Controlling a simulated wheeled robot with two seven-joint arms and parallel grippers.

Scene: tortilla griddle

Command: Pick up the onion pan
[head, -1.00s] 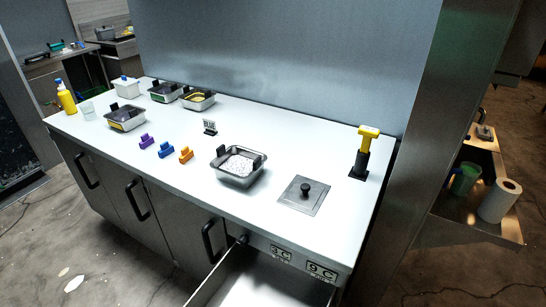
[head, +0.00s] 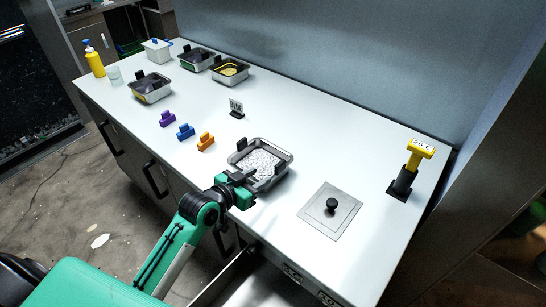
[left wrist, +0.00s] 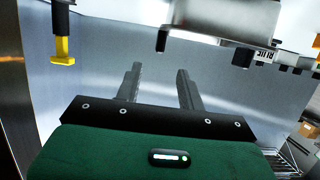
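The onion pan (head: 272,184), a steel pan filled with small white bits, sits on the white counter with dark handles at its ends. My left gripper (head: 238,180) is at the pan's near side, overlapping its near edge in the head view. In the left wrist view, which looks upside down, my left gripper (left wrist: 160,80) has its two fingers apart with nothing between them. The pan (left wrist: 222,18) shows there at the top, beyond the fingers. Whether a finger touches the pan cannot be told. My right gripper is not in view.
Purple, blue and orange blocks (head: 205,142) lie left of the pan. A square lid with a knob (head: 330,210) is at its right, and a yellow-topped tool (head: 409,170) stands farther right. Other pans (head: 151,88) are at the far left. An open drawer (head: 262,282) lies below.

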